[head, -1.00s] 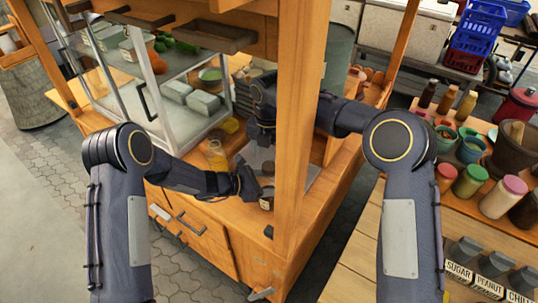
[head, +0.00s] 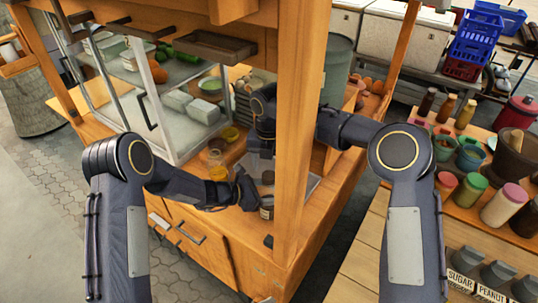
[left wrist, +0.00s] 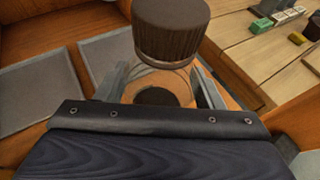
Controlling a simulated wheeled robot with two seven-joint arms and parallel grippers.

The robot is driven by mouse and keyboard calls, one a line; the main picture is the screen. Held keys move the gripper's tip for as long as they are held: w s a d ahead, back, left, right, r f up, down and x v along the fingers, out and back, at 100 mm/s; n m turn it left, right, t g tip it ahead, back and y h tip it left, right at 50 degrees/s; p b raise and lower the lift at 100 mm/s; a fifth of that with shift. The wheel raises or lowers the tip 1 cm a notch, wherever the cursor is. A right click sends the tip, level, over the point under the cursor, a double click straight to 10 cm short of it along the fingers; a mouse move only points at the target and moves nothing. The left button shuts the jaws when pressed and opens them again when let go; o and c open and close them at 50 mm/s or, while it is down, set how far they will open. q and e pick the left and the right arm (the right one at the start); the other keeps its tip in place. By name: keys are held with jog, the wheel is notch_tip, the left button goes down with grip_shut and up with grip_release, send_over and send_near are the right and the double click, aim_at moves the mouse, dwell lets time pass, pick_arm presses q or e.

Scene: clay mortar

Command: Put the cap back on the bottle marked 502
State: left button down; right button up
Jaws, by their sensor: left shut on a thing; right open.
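My left gripper (head: 248,190) is shut on a clear glass jar or bottle (head: 267,208) at the counter's front edge. In the left wrist view its glass (left wrist: 185,82) shows between the fingers (left wrist: 160,85), with a brown ribbed cap (left wrist: 172,30) above. I cannot tell how the cap sits on the glass. A pale patch shows on its side in the head view, but no number is legible. My right gripper (head: 262,135) is open, behind and above the left one; the post partly hides the right arm and the fingertips are unclear.
A wooden post (head: 300,130) stands close to the right of both grippers. A glass display case (head: 150,110) is at the left. Grey trays (left wrist: 110,57) lie on the counter.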

aim_at(269, 175)
jog(key=shift+f, duration=1.95)
jog(key=shift+c, duration=0.3)
jog(key=c, duration=1)
jog(key=m, duration=0.6)
jog(key=shift+m, duration=0.3)
jog(key=o, duration=1.1)
jog(key=shift+r, duration=2.3)
